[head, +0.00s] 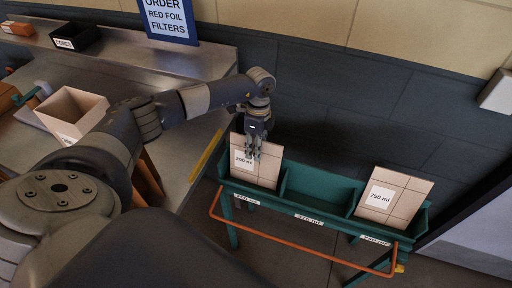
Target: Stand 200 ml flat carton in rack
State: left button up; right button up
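The 200 ml flat carton (265,174) is a tan panel with a white "200 ml" label. It stands in the left compartment of the green rack (318,207), leaning slightly, its lower edge hidden behind the rack's front wall. My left gripper (253,154) points down at the carton's top edge, its fingers overlapping the upper part of the carton. I cannot tell whether the fingers press on the carton or stand apart from it. My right gripper is not in view.
A 750 ml flat carton (394,197) leans in the rack's right compartment; the middle one is empty. An orange rail (300,241) runs along the rack's front. A steel bench (185,75) at left holds an open tan box (72,113) and a black bin (75,37).

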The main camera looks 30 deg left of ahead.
pick_arm(q)
jog(key=shift+r, duration=0.1)
jog(key=r, duration=0.4)
jog(key=w+r, duration=0.1)
jog(key=r, duration=0.6)
jog(key=shift+w+a+r, duration=0.15)
jog(key=shift+a+r, duration=0.05)
jog(key=shift+r, duration=0.15)
